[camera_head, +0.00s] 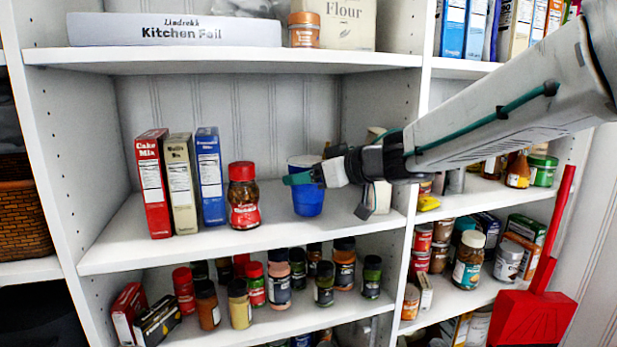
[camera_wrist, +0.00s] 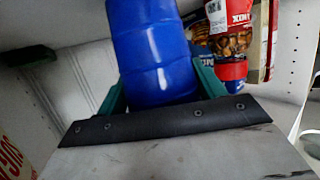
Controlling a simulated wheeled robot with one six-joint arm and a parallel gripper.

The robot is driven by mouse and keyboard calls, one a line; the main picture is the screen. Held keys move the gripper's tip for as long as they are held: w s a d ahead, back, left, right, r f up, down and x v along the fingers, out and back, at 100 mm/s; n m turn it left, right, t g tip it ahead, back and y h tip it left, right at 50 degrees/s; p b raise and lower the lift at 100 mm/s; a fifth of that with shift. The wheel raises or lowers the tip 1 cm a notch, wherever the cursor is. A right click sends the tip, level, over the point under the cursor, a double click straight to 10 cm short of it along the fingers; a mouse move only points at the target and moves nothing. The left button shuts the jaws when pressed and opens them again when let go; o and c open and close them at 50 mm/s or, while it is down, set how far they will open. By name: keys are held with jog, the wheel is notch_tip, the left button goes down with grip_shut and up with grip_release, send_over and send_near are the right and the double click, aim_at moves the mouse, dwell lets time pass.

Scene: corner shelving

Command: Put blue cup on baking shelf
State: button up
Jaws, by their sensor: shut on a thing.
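The blue cup (camera_head: 308,203) is in the middle bay of the left shelving, upright or nearly so. My gripper (camera_head: 305,179) reaches in from the right and is shut on the cup near its pale upper rim. The cup is over the middle shelf board (camera_head: 180,252), which carries baking mix boxes; I cannot tell whether its base touches the board. In the wrist view the blue cup (camera_wrist: 150,50) fills the space between the teal fingers of my gripper (camera_wrist: 160,92).
A red cake mix box (camera_head: 153,185), a tan box (camera_head: 182,183), a blue box (camera_head: 210,176) and a red-lidded jar (camera_head: 243,195) stand left of the cup. A white item (camera_head: 378,198) is close on the right. The board's front is clear. Above is a shelf with kitchen foil (camera_head: 175,31) and flour (camera_head: 347,22).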

jog(key=shift+f, duration=0.25)
jog(key=shift+f, duration=0.1)
jog(key=o, duration=1)
jog(key=shift+f, duration=0.1)
jog(key=shift+c, duration=0.2)
jog(key=shift+r, duration=0.2)
jog(key=shift+s+d+r, duration=0.15)
jog(key=shift+s+d, duration=0.05)
jog(key=shift+d, duration=0.1)
jog(key=v, duration=1.1)
jog(key=shift+s+d, duration=0.1)
